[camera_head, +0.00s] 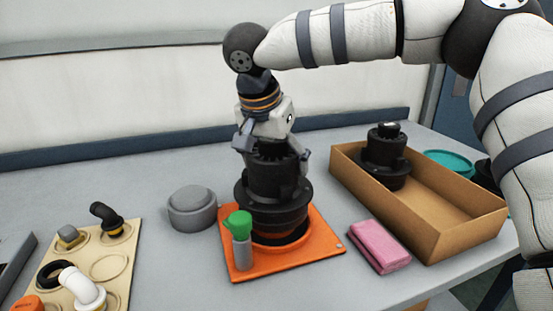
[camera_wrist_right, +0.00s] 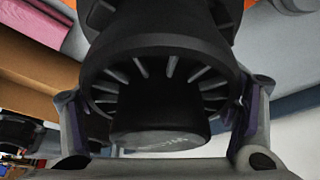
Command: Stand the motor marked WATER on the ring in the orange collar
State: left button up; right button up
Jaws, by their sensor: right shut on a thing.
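A black motor (camera_head: 272,190) stands upright over the orange collar (camera_head: 320,262) in the head view. My right gripper (camera_head: 273,150) is shut on its top from above. The motor's lower rim is at or just above the ring in the collar; I cannot tell whether it touches. In the right wrist view the motor (camera_wrist_right: 160,60) fills the space between the fingers, and its marking is not readable. A second black motor (camera_head: 385,155) stands in the cardboard box. My left gripper is not in view.
The cardboard box (camera_head: 480,217) is on the right, with a pink cloth (camera_head: 379,246) beside it. A green-capped grey post (camera_head: 240,240) is on the collar's front left.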

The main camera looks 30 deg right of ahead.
jog(key=shift+f, duration=0.1)
dwell(0.5)
jog(key=shift+f, duration=0.3)
jog(key=shift+f, duration=0.75)
dwell(1.0)
jog(key=o, duration=1.9)
jog(key=shift+o, duration=0.2)
jog(key=shift+s+f, duration=0.1)
jog(key=shift+f, duration=0.1)
jog(key=shift+r, duration=3.6)
